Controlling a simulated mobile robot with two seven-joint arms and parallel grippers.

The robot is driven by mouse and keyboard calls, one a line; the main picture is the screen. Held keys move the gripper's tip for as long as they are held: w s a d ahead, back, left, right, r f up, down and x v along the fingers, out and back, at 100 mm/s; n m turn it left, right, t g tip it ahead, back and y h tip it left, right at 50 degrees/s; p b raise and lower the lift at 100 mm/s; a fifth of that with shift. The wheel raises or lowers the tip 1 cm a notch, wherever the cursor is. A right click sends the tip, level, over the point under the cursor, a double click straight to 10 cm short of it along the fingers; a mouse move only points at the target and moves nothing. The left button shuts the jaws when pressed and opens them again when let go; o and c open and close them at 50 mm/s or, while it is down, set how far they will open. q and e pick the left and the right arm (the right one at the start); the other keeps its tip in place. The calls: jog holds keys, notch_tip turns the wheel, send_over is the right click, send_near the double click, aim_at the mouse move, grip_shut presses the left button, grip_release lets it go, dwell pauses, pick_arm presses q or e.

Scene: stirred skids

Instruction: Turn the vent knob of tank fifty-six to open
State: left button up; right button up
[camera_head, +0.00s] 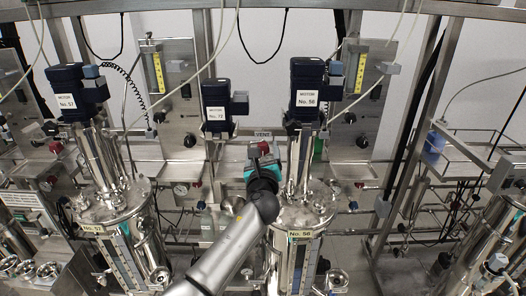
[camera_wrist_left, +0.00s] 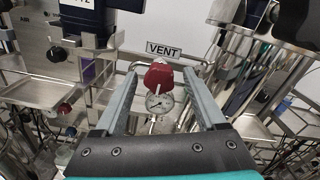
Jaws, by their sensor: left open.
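Tank fifty-six (camera_head: 305,212) is the steel vessel right of centre in the head view, labelled No. 56, with its dark blue motor (camera_head: 307,75) above. The red vent knob (camera_wrist_left: 158,76) has a white mark at its upper side and sits below the VENT sign (camera_wrist_left: 164,50), above a round gauge (camera_wrist_left: 157,103). My left gripper (camera_wrist_left: 161,74) is open, with its fingers on either side of the knob in the picture; I cannot tell whether they touch it. In the head view the left gripper (camera_head: 263,160) stands beside the tank's motor column, partly hiding the knob (camera_head: 264,147). My right gripper is out of view.
Tank No. 57 (camera_head: 108,200) stands to the left, with its motor (camera_head: 75,90). Steel panels, hoses and frame posts crowd the back. Another vessel (camera_head: 497,235) is at the right edge.

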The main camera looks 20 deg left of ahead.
pick_arm(q)
jog(key=shift+w+a, duration=0.2)
jog(key=shift+w, duration=0.5)
jog(key=shift+c, duration=0.3)
grip_shut()
